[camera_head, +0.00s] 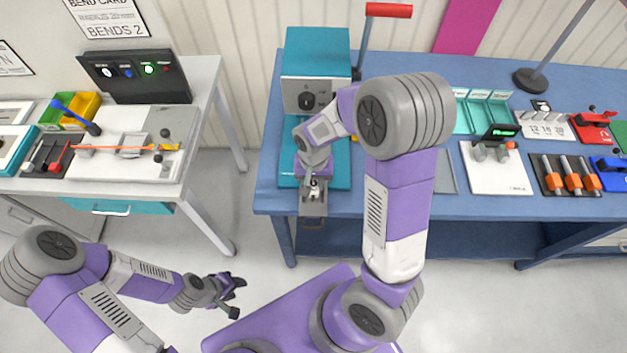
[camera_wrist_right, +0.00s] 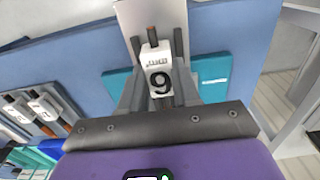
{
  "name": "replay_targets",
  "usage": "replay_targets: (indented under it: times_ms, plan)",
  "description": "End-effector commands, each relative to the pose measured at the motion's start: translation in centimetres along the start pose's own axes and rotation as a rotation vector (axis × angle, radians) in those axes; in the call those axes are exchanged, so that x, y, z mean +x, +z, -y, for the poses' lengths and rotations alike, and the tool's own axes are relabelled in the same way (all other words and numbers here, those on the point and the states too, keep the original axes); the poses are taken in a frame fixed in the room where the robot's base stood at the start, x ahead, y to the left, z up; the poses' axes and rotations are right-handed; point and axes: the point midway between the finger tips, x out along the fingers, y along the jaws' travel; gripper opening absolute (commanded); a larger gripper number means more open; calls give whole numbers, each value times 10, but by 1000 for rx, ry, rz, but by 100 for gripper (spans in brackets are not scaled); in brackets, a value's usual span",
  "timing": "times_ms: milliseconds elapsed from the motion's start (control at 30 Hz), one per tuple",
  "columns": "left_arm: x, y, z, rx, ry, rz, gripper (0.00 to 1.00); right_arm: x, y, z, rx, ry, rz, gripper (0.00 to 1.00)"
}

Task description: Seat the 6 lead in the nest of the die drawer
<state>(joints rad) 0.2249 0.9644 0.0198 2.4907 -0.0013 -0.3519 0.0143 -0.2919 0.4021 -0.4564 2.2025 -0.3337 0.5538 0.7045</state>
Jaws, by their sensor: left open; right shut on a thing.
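My right gripper (camera_head: 315,190) is shut on the 6 lead, over the grey die drawer (camera_head: 313,210) that sticks out from the teal press (camera_head: 316,55). In the right wrist view the 6 lead (camera_wrist_right: 157,73) shows as a white tag with an upside-down 6 and a reddish-brown tip, between the two grey fingers. The drawer plate (camera_wrist_right: 140,12) lies behind and beyond the tip there. The nest is hidden by the fingers and lead, so I cannot tell whether the lead touches it. My left gripper (camera_head: 228,292) is open and empty above the floor.
The press has a red-handled lever (camera_head: 388,11). Right on the blue bench (camera_head: 475,215) stand a rack of orange-and-grey leads (camera_head: 572,178), a white plate device (camera_head: 495,168) and teal bins (camera_head: 482,110). A bending table (camera_head: 200,100) stands left, with open floor between.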

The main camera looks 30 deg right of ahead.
Motion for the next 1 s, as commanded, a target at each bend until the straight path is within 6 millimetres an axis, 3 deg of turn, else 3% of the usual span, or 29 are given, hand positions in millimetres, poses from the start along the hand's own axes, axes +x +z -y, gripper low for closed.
replay_targets:
  times_ms: [600, 867, 900, 1000]
  plan:
    - [14, -1, 5, 0, 0, 0, 43, 18, 0, 0, 0, 0, 0, 0]
    - [13, -1, 5, 0, 0, 0, 43, 18, 0, 0, 0, -1, -1, 0]
    - [13, -1, 5, 0, 0, 0, 43, 18, 0, 0, 0, -1, -1, 38]
    - [13, -1, 5, 0, 0, 0, 43, 18, 0, 0, 0, -1, -1, 53]
